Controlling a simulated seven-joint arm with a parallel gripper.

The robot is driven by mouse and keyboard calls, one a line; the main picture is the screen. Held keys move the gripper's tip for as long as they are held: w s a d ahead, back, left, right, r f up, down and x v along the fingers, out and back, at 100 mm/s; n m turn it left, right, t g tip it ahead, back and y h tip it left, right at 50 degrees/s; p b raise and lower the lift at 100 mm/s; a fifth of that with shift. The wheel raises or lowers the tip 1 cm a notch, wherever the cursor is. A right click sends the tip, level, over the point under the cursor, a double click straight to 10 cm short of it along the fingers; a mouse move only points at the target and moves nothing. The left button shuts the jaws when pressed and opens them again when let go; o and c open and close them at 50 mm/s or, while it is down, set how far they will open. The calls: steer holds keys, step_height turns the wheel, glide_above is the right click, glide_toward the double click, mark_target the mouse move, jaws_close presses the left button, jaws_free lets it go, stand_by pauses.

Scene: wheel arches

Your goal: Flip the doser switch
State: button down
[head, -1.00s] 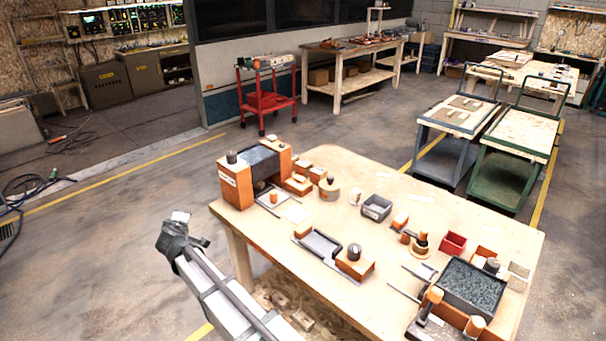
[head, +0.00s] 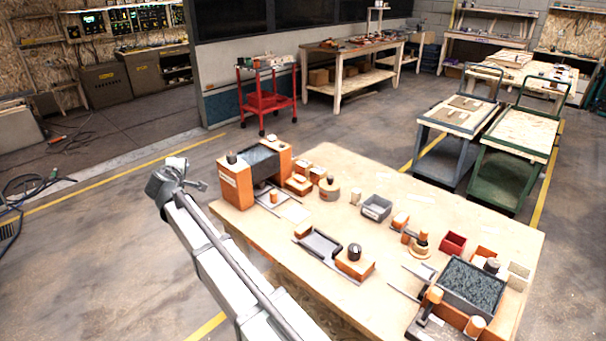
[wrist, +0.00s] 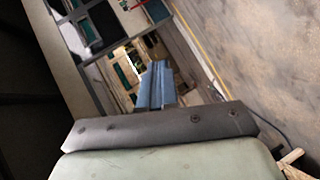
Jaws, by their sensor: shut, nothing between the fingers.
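My gripper (head: 192,182) is in the air left of the wooden worktable, close to the left end of the orange station with a dark hopper (head: 262,163). It touches nothing that I can see. In the wrist view my closed bluish fingers (wrist: 154,85) show with nothing between them. No part is clearly marked as the doser switch, and labels are too small to read. Candidate stations are the hopper one, an orange block with a black knob (head: 354,262), and a granule-filled dark bin (head: 470,288) with orange-topped posts.
The worktable (head: 325,215) also carries a grey tray (head: 376,207), a red box (head: 452,243) and a round wooden piece with a dark knob (head: 329,188). Carts (head: 515,160) stand behind it. Open floor (head: 100,240) lies left of the table.

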steer(key=w+d+g+h, duration=0.1)
steer(key=w+d, duration=0.1)
steer(key=d, duration=0.3)
steer(key=w+d+r+m+g+h, duration=0.1)
steer(key=w+d+h, duration=0.1)
steer(key=d, duration=0.4)
steer(key=w+d+r+h, duration=0.1)
steer(key=w+d, duration=0.3)
steer(key=d, duration=0.2)
steer(key=shift+d+r+g, duration=0.15)
steer(key=shift+d+g, duration=0.1)
steer(key=shift+g, duration=0.15)
steer(key=w+d+f+n+g, duration=0.3)
steer(key=w+d+n+g, duration=0.15)
steer(key=d, duration=0.55)
steer(key=r+n+g+y, duration=0.2)
steer(key=n+g+y, duration=0.1)
steer(key=n+g, duration=0.4)
glide_above(303, 180)
steer(key=shift+w+f, duration=0.15)
steer(key=shift+f, duration=0.05)
step_height(303, 180, down, 14)
